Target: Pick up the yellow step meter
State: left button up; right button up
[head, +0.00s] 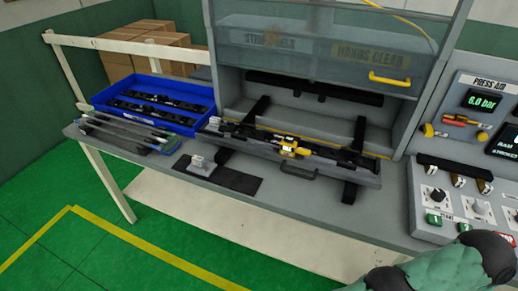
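A small yellow device (294,147) sits on the long dark trim part in the press fixture, near its middle. It is the likeliest yellow step meter, but it is too small to read. The trim part (340,157) lies across the grey fixture tray (255,147) under the raised guard. Part of my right arm, green with dark joints, shows at the bottom right. Its gripper is out of the picture. My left gripper is also out of view.
A blue bin (152,101) with dark trim parts stands at the left, with loose strips (128,133) in front. A small grey block (198,163) rests on a black mat (232,180). The control panel (465,190) stands right. A clear guard (330,50) hangs above the fixture.

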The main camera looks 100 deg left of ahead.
aim_at(288, 150)
jog(key=l+u, duration=0.15)
jog(key=u, duration=2.85)
jog(key=j, duration=0.1)
jog(key=i+z, duration=0.05)
